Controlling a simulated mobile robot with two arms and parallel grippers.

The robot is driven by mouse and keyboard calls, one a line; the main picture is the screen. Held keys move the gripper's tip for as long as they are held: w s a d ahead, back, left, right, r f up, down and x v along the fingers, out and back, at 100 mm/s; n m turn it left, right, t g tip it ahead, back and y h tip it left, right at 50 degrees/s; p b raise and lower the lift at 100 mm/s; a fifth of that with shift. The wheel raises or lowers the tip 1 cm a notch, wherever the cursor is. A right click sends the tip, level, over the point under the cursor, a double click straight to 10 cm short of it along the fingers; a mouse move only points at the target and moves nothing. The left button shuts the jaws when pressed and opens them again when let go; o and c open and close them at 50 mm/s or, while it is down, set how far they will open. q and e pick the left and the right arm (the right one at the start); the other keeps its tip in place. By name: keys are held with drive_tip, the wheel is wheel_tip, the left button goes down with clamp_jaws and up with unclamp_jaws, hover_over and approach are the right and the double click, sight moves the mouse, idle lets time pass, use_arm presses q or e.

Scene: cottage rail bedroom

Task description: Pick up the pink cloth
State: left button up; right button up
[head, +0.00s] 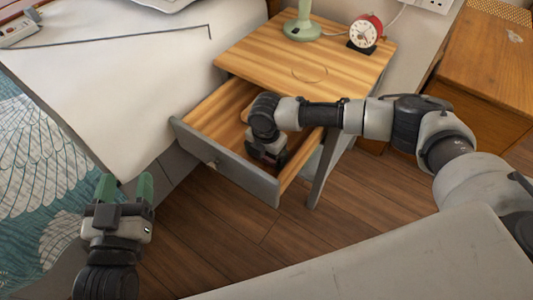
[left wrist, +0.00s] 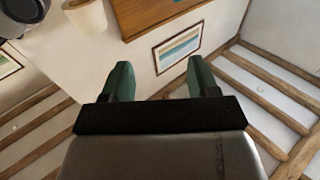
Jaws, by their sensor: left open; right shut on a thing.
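I cannot make out the pink cloth in either view. In the head view, my right gripper (head: 268,160) reaches down into the open drawer (head: 243,181) of the wooden nightstand, close behind the drawer front. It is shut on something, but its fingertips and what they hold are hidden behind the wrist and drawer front.
The nightstand top (head: 285,62) bears a green lamp base (head: 302,29), a red alarm clock (head: 365,33) and a thin ring (head: 309,73). A wooden cabinet (head: 490,65) stands at right. Bare floor (head: 225,225) lies before the drawer.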

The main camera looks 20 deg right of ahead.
drive_tip(key=shift+r, duration=0.7)
wheel_tip(320, 180, up, 7)
drive_tip(key=p, duration=0.3)
drive_tip(key=shift+r, duration=0.2)
use_arm(q)
drive_tip(key=s+a+f+g+y, duration=0.3)
drive_tip(key=s+f+g, duration=0.2)
drive_tip(key=f+g, duration=0.4)
drive_tip(key=shift+s+a+f+n+g, duration=0.2)
drive_tip(key=shift+s+f+n+g, duration=0.1)
drive_tip(key=shift+s+f, duration=0.05)
use_arm(e)
drive_tip(key=shift+r, duration=0.45)
